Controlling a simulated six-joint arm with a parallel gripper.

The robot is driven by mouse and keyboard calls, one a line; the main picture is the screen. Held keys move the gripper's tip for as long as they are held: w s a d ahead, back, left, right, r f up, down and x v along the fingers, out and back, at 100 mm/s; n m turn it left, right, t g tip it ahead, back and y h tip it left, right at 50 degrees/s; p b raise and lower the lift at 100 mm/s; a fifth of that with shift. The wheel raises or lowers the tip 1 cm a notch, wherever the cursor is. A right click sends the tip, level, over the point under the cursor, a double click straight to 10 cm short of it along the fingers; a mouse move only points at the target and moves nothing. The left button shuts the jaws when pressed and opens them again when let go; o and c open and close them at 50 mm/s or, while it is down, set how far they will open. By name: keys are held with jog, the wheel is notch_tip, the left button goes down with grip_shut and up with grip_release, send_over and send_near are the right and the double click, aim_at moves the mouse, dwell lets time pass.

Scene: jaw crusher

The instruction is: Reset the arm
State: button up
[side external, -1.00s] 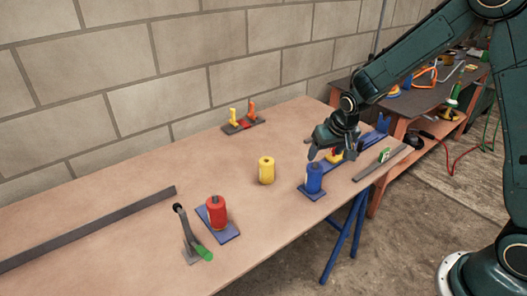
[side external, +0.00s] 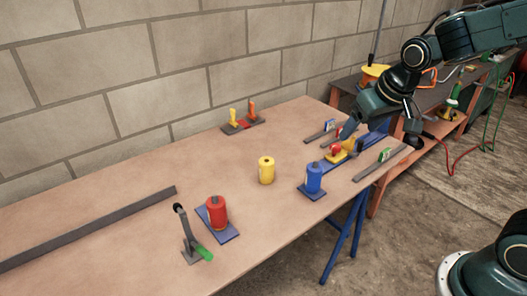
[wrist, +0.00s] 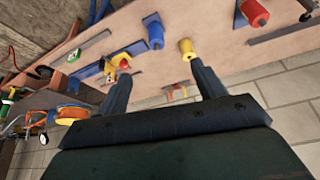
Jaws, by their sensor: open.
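My gripper (side external: 352,126) is above the right end of the wooden table (side external: 130,235), tilted down and to the left. Its two fingers are spread with nothing between them in the wrist view (wrist: 161,72). Beyond the fingertips, a yellow piece with a red knob (side external: 337,151) sits at the end of a blue bar; it also shows in the wrist view (wrist: 121,62). A yellow cylinder (side external: 266,171) stands on the bare tabletop. A blue cylinder (side external: 314,178) and a red cylinder (side external: 216,211) stand on blue plates.
A lever with a green handle (side external: 190,236) stands left of the red cylinder. A fixture with yellow and orange uprights (side external: 243,120) is near the wall. A dark flat bar (side external: 90,228) lies at left. A second bench (side external: 390,170) is beyond the table's right end.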

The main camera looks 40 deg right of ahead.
jog(key=s+a+r+n, duration=0.1)
jog(key=s+r, duration=0.1)
jog(key=s, duration=0.6)
jog(key=s+a+r+n, duration=0.1)
jog(key=s+r, duration=0.2)
jog(key=s, duration=0.6)
jog(key=shift+a+r+t+y, duration=0.25)
jog(key=shift+t+y, duration=0.05)
jog(key=shift+y, duration=0.1)
